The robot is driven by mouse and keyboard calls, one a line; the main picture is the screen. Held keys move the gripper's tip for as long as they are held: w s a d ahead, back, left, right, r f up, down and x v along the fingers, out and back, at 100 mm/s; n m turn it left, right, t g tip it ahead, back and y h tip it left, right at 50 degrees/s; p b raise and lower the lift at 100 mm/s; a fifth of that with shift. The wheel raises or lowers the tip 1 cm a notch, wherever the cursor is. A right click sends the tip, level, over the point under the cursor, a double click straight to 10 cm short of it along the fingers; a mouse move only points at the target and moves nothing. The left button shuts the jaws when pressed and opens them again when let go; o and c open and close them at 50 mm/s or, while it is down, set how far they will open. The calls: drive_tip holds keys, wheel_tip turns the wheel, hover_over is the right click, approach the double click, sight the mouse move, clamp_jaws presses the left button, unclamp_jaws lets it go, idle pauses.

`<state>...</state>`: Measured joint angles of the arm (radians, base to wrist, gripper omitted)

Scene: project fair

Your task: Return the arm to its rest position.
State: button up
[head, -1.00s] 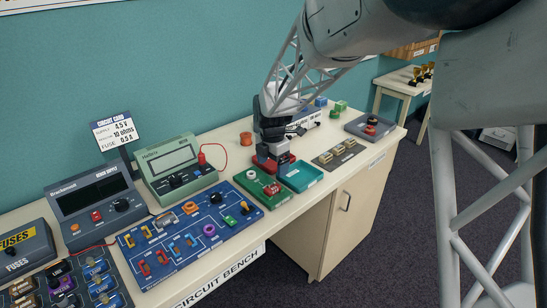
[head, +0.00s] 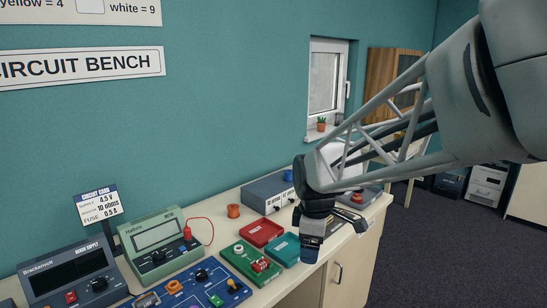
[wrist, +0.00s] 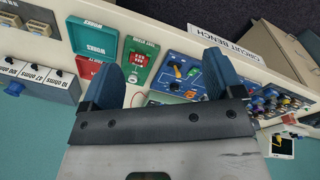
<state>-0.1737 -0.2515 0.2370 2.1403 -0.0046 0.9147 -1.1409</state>
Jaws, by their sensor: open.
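My gripper (head: 309,252) hangs above the front part of the bench, beside the teal tray (head: 286,244) in the head view. In the wrist view its two blue fingers stand wide apart, and the gripper (wrist: 162,75) is open with nothing between the fingers. My arm reaches in from the right in the head view. Below the fingers in the wrist view lies the green board (wrist: 128,76) with a red part on it. The red tray (head: 261,226) lies just behind the teal tray. The arm hides some of the bench's right end.
The blue circuit board (head: 203,296) with small parts lies at front left. A green meter (head: 160,262), a bench supply (head: 70,268) and an orange spool (head: 233,211) stand farther back. A grey resistor box (head: 268,194) stands behind the trays. The air above the left half is clear.

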drive_tip(key=s+d+m, duration=0.3)
drive_tip(key=s+m, duration=0.2)
drive_tip(key=s, duration=0.2)
drive_tip(key=s+d+r+m+t, duration=0.1)
drive_tip(key=s+d+m, duration=0.2)
drive_tip(key=s+m, duration=0.2)
drive_tip(key=s+d+m, duration=0.3)
drive_tip(key=s+m, duration=0.2)
drive_tip(key=s, duration=0.6)
drive_tip(key=shift+d+r, duration=0.15)
drive_tip(key=shift+d, duration=0.15)
